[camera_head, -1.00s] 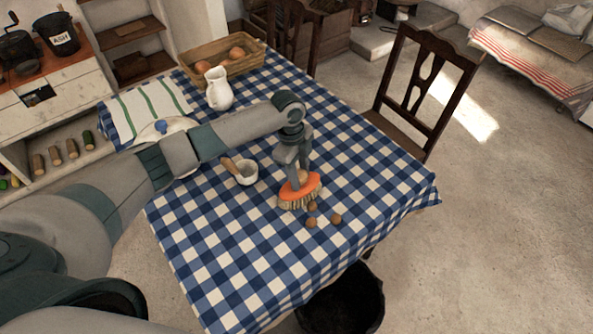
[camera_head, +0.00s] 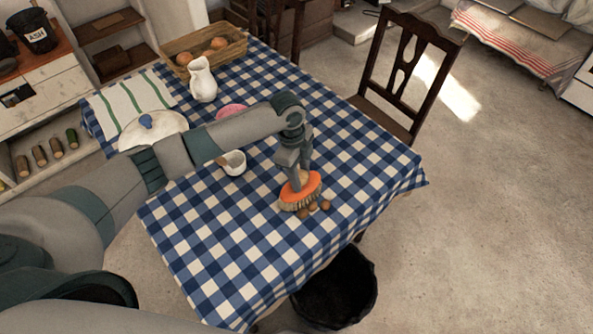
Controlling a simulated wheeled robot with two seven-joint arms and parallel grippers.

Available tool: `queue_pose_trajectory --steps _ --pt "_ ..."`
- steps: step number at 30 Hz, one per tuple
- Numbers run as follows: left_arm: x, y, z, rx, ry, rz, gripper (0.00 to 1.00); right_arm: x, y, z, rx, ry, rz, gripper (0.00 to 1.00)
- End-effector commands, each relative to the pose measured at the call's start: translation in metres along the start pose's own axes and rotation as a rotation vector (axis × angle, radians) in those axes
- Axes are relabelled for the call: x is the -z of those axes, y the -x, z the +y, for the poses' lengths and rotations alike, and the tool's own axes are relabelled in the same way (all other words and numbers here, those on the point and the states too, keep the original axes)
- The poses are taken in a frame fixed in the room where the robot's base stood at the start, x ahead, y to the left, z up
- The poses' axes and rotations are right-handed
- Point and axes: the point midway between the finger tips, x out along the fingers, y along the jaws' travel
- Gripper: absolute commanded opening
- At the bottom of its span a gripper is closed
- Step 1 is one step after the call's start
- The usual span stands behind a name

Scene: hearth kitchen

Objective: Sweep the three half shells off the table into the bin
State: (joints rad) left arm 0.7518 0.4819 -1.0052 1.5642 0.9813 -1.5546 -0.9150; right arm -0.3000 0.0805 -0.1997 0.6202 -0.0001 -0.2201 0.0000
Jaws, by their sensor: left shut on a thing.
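My left gripper (camera_head: 297,178) is shut on an orange brush (camera_head: 313,184) with pale bristles. The brush stands bristles down on the checked tablecloth. Three small brown half shells (camera_head: 313,206) lie close along its near side, close to the table's near right edge; I cannot tell whether the bristles touch them. The black bin (camera_head: 338,288) stands on the floor below that edge, open at the top. My right gripper is not in view.
The table (camera_head: 215,255) has a blue and white checked cloth. A wooden chair (camera_head: 408,70) is at the right.

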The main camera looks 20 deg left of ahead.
Motion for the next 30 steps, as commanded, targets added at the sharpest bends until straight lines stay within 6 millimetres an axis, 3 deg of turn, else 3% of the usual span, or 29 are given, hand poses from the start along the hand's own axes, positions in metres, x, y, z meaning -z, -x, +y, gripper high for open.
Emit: queue_pose_trajectory --steps 17,30 --pt "0.031 -0.004 0.013 0.000 -0.001 0.000 0.17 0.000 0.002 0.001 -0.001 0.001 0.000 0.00" --pt "0.055 -0.006 0.023 0.000 0.000 0.001 0.17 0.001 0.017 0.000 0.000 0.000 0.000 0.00"
